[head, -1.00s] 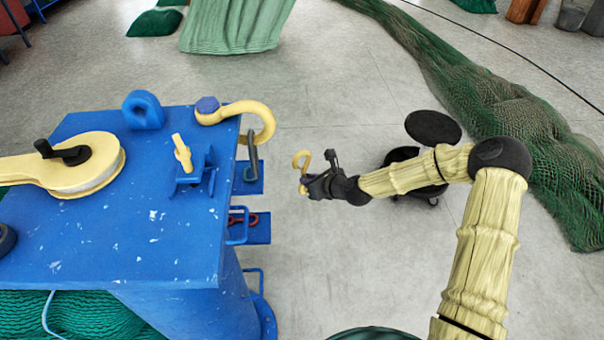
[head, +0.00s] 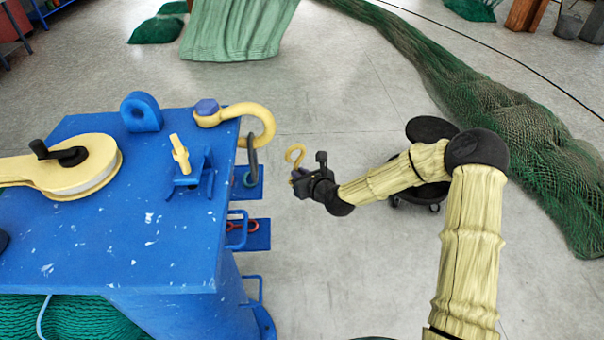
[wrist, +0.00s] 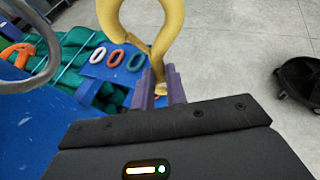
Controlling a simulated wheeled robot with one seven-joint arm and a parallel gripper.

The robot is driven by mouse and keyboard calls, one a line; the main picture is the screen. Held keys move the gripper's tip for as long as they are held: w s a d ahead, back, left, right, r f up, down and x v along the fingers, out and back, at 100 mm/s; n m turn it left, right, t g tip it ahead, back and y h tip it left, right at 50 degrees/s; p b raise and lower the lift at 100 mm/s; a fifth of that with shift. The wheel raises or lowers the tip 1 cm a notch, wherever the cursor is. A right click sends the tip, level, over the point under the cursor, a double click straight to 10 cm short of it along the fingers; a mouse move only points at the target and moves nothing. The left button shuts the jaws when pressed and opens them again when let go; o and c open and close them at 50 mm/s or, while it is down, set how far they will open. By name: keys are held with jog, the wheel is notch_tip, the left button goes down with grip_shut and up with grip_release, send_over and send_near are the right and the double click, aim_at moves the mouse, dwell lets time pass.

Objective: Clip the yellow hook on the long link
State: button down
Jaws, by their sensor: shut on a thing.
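My gripper (head: 298,176) is shut on a small yellow hook (head: 296,154), held upright in free air right of the blue table. In the wrist view the purple fingers (wrist: 160,90) grip the base of the yellow hook (wrist: 166,40), whose top is cut off by the frame. The long link (head: 253,158) is a grey loop hanging from a large fixed yellow hook (head: 262,115) at the table's right edge. In the wrist view the grey link (wrist: 47,62) curves at the far left. The held hook is apart from it, a short way to its right.
The blue table (head: 120,240) carries a yellow block (head: 60,170), a blue eye (head: 141,110) and a small yellow-handled clamp (head: 180,155). Small shelves with coloured links (wrist: 97,56) jut from its side. A black wheeled stand (head: 425,185) is behind my arm; green netting (head: 510,120) lies right.

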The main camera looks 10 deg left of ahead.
jog(key=shift+a+r, duration=0.1)
jog(key=shift+a, duration=0.05)
jog(key=shift+s+a, duration=0.5)
jog(key=shift+a, duration=0.1)
jog(key=shift+s+a, duration=1.45)
jog(key=shift+a, duration=0.25)
jog(key=shift+s, duration=0.1)
jog(key=shift+s+a, duration=0.5)
jog(key=shift+a, duration=0.2)
jog(key=shift+s+a, duration=0.5)
jog(key=shift+a, duration=0.15)
jog(key=shift+s+a, duration=0.1)
jog(key=shift+r, duration=0.1)
